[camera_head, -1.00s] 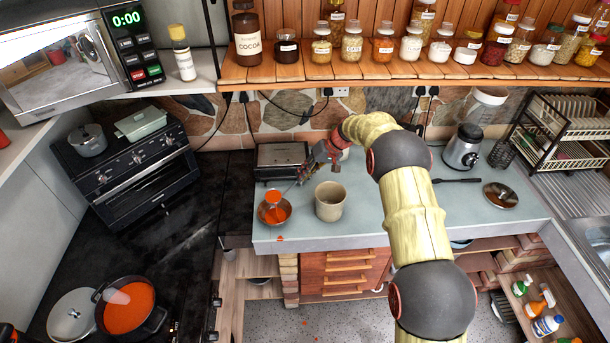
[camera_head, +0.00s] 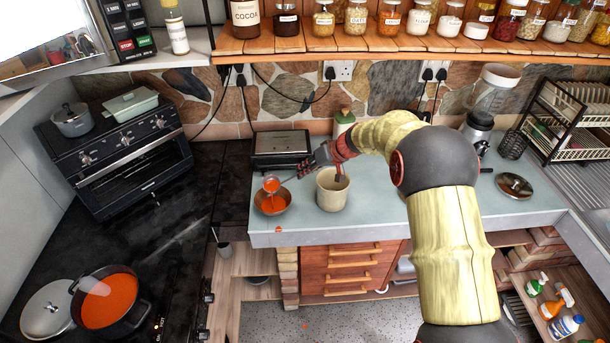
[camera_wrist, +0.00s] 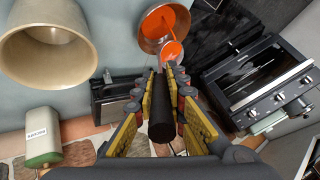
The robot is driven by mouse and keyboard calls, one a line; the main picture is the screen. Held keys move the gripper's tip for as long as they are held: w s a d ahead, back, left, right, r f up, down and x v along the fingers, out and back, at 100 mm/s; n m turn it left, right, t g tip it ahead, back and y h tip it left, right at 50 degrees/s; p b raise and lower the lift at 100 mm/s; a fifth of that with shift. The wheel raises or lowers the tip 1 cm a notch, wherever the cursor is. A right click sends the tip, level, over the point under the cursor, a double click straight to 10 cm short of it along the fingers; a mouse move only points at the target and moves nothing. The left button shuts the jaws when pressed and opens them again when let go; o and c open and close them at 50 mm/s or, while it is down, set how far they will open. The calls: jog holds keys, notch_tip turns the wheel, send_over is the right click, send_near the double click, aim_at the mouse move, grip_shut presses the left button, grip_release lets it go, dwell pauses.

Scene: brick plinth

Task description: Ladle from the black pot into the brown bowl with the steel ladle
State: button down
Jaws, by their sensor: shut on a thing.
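My gripper (camera_head: 322,155) is shut on the black handle (camera_wrist: 161,122) of the steel ladle. The ladle's head (camera_head: 271,185), with orange-red food in it, is over the brown bowl (camera_head: 286,206) on the counter. In the wrist view the ladle head (camera_wrist: 171,52) overlaps the rim of the bowl (camera_wrist: 147,42), and a thin red streak shows by it. Orange-red food lies in the bowl. Whether the ladle touches the bowl cannot be told. The black pot (camera_head: 138,308) stands on the dark hob at lower left, full of orange-red food.
A cream crock (camera_head: 333,192) stands right of the bowl, close under my gripper. A black appliance (camera_head: 281,150) is behind. A pot lid (camera_head: 45,310) lies left of the pot. A red spill (camera_head: 278,229) marks the counter's front edge. The counter's right middle is fairly clear.

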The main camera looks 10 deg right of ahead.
jog(key=s+f+n+t+y+b, duration=0.1)
jog(key=s+f+t+b, duration=0.3)
jog(key=b, duration=0.6)
jog(key=s+f+n+t+y+b, duration=0.1)
jog(key=s+f+t+b, duration=0.3)
jog(key=f+b, duration=0.4)
jog(key=s+a+f+n+t+b, duration=0.1)
jog(key=s+f+t+b, duration=0.3)
jog(key=b, duration=0.9)
jog(key=shift+s+f+n+t+y, duration=0.2)
jog(key=shift+f+n+t+y, duration=0.3)
jog(key=shift+f, duration=0.85)
jog(key=shift+a, duration=0.1)
dwell(0.6)
notch_tip(320, 180, up, 5)
jog(key=shift+p, duration=0.5)
jog(key=shift+f, duration=0.1)
dwell(0.7)
